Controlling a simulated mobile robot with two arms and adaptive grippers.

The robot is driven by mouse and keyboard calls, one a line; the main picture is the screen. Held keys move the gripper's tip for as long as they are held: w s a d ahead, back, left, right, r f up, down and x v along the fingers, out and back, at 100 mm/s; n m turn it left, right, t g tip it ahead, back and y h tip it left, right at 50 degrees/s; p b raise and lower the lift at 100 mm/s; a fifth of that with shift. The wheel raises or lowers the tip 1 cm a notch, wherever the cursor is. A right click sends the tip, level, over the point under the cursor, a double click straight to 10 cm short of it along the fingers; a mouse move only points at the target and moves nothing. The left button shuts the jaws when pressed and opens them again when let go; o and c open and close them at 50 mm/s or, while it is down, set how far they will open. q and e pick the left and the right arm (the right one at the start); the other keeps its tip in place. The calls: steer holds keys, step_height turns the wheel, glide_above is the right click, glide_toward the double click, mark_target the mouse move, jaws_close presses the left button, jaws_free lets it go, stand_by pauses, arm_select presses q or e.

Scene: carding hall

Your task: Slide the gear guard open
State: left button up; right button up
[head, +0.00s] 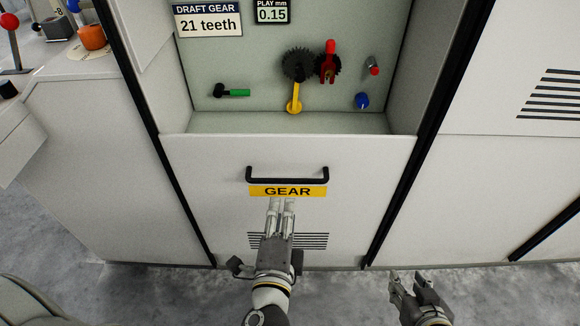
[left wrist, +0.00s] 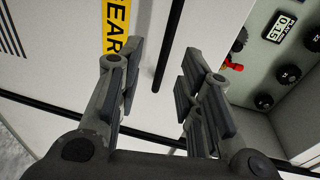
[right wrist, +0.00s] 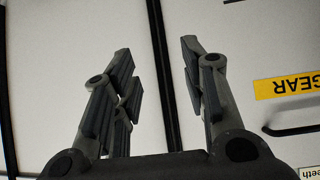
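The gear guard (head: 200,175) is a pale panel with a black bar handle (head: 287,180) and a yellow GEAR label (head: 288,191). Its top edge lies below an uncovered recess with dark gears (head: 298,64). My left gripper (head: 280,203) is in front of the panel just below the label. In the left wrist view its fingers (left wrist: 165,65) are open, with the handle bar (left wrist: 169,45) seen beyond and between them; contact is not visible. My right gripper (head: 405,279) is open and empty at lower right. The right wrist view shows the label (right wrist: 288,86) and handle (right wrist: 300,130).
The recess holds a green-handled tool (head: 236,93), a yellow lever (head: 295,100), a red fork-shaped part (head: 329,66) and a blue knob (head: 362,100). Black posts (head: 398,200) flank the panel. A side bench (head: 85,120) stands at left.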

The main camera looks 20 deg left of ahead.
mark_target(290, 183)
arm_select(q)
steer(key=shift+n+g+y, duration=0.3)
steer(key=shift+g+y, duration=0.2)
steer(key=x, duration=0.2)
steer(key=d+r+p+x, duration=0.1)
steer(key=x, duration=0.2)
steer(key=p+x, duration=0.1)
steer(key=x, duration=0.2)
steer(key=shift+w+d+r, duration=0.1)
steer(key=shift+w+r, duration=0.1)
steer(key=shift+w, duration=0.4)
steer(key=shift+w+f, duration=0.1)
steer(key=shift+w, duration=0.4)
arm_select(e)
steer(key=s+d+f+g+h, duration=0.1)
steer(key=s+d+g, duration=0.3)
steer(key=s, duration=0.8)
steer(key=g, duration=0.2)
steer(key=shift+s+f+g+h, duration=0.2)
steer(key=shift+f+g+h, duration=0.1)
steer(key=shift+f+h, duration=0.1)
arm_select(q)
jaws_close()
